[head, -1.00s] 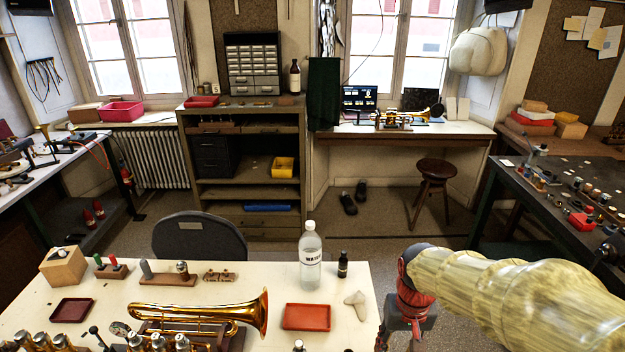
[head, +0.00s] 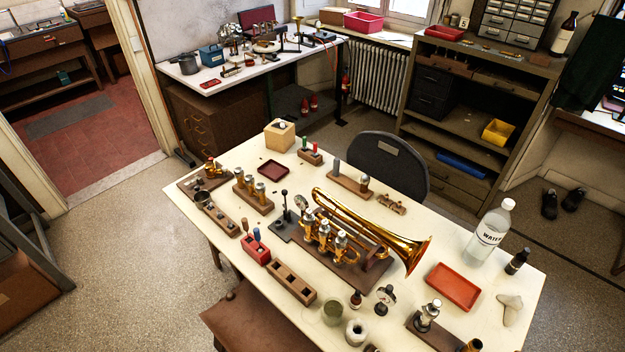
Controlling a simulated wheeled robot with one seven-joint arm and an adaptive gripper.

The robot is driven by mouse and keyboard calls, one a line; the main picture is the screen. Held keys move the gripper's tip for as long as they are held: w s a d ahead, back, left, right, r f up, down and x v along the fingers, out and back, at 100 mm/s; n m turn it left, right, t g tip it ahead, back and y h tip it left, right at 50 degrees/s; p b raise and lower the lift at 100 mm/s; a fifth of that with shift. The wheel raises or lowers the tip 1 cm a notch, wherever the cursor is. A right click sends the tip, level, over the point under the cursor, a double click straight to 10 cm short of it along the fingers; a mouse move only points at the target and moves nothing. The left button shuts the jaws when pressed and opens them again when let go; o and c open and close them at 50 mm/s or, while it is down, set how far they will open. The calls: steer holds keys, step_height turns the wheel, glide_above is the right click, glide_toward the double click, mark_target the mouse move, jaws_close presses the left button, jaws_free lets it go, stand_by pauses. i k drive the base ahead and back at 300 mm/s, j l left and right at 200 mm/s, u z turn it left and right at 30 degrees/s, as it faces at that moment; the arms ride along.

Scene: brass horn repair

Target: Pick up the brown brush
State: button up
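I cannot clearly make out a brown brush. A small red block (head: 257,250) near the middle-left of the white table (head: 225,178) holds upright tools, one with a brownish-red top (head: 244,233) and one with a blue top (head: 257,234). They are too small to tell if either is a brush. A wooden block with a green and a red upright tool (head: 310,153) stands at the table's back. My gripper is not in view.
A brass trumpet (head: 375,230) lies on a dark stand mid-table. A water bottle (head: 490,235), a red tray (head: 453,286) and small jars crowd the right and front. A chair (head: 388,160) stands behind, a brown bench (head: 262,322) in front. Floor at left is clear.

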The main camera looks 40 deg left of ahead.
mark_target(244, 220)
steer(key=u, duration=1.35)
steer(key=i+j+u, duration=0.1)
steer(key=j+u, duration=0.25)
steer(key=i+j+u, duration=0.15)
steer(key=j+u, duration=0.15)
